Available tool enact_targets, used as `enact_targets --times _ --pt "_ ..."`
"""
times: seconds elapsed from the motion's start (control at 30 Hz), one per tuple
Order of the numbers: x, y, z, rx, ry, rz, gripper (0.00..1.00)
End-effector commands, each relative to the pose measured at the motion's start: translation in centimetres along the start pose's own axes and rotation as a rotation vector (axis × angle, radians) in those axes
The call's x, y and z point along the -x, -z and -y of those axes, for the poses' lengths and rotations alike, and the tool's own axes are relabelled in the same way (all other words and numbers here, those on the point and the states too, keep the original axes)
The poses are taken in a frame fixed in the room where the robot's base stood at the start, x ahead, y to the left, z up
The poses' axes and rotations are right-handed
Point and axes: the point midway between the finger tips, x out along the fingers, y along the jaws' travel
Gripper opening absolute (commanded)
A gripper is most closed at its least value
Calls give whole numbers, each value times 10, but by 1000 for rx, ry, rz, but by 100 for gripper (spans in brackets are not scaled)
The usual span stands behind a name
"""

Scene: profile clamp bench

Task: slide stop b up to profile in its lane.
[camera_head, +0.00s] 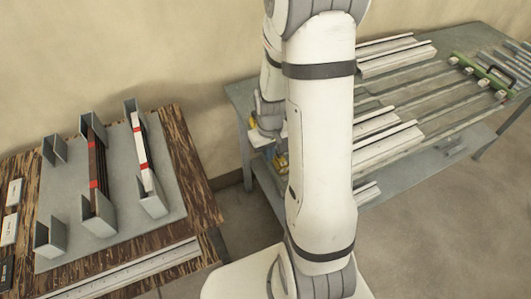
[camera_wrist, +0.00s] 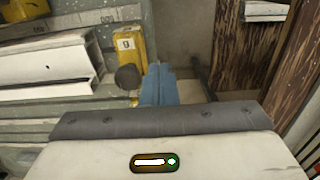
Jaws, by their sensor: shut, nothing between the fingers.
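A yellow stop (camera_wrist: 130,42) with a small white label stands on the bench in the wrist view; I cannot read the label surely. A black round knob (camera_wrist: 128,77) shows at its near end. A white profile (camera_wrist: 45,66) lies to its left, its end a small gap from the stop. My gripper (camera_wrist: 160,72), with blue fingers, is shut and empty, just right of the knob; I cannot tell whether it touches. Another yellow stop (camera_wrist: 28,8) is at the top left. In the head view, yellow stops (camera_head: 281,161) show partly behind my arm, which hides the fingers.
The grey bench (camera_head: 240,98) carries several white profiles (camera_head: 395,55) in lanes and a green clamp bar (camera_head: 483,72). A wooden table (camera_head: 195,185) at the left holds a grey rack plate (camera_head: 75,245) with upright holders. A floor gap separates the two.

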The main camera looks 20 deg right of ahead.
Motion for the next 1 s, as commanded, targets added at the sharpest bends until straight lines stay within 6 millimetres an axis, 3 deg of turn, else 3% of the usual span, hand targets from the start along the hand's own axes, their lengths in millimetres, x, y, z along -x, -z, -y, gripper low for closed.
enact_targets --times 0.8,1.0 --pt "0 0 -65 -4 -2 -2 0" --pt "1 0 -69 -2 -3 -3 0"
